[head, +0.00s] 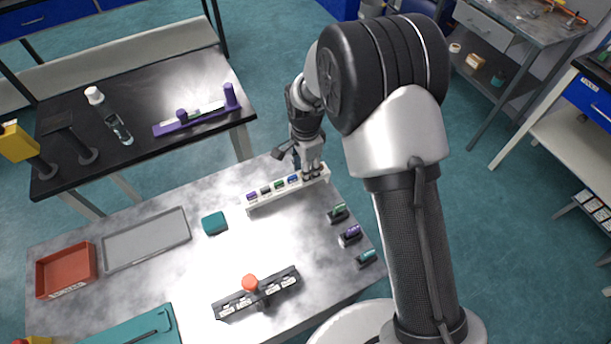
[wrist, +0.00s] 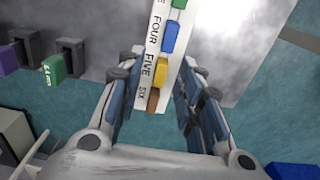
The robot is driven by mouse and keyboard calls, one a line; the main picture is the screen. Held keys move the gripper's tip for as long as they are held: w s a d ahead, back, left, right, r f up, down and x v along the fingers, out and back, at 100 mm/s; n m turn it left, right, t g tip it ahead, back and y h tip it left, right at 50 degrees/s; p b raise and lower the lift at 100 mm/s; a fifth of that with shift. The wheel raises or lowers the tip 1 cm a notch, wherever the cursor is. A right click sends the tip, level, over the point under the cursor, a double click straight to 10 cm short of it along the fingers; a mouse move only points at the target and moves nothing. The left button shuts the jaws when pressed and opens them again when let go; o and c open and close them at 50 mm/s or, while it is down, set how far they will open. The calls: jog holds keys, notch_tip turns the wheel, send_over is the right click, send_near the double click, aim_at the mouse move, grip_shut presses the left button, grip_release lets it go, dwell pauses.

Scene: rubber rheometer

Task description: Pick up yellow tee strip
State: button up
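A white rack (wrist: 146,58) labelled FOUR, FIVE and SIX runs between my fingers in the wrist view. The yellow tee strip (wrist: 162,71) sits in it beside the label FIVE, between a blue strip (wrist: 171,37) and a brown one (wrist: 153,101). My gripper (wrist: 160,82) is open, one finger on each side of the rack, with gaps to the yellow strip. In the head view my gripper (head: 312,170) is at the far right end of the rack (head: 266,206) and hides the yellow strip there.
Green (head: 338,212), purple (head: 350,234) and teal (head: 367,257) pieces in dark holders line the table's right edge.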

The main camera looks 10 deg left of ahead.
jog(key=shift+f, duration=0.1)
jog(key=shift+c, duration=0.2)
grip_shut()
dwell(0.4)
notch_tip(320, 180, up, 20)
jog(key=p, duration=0.5)
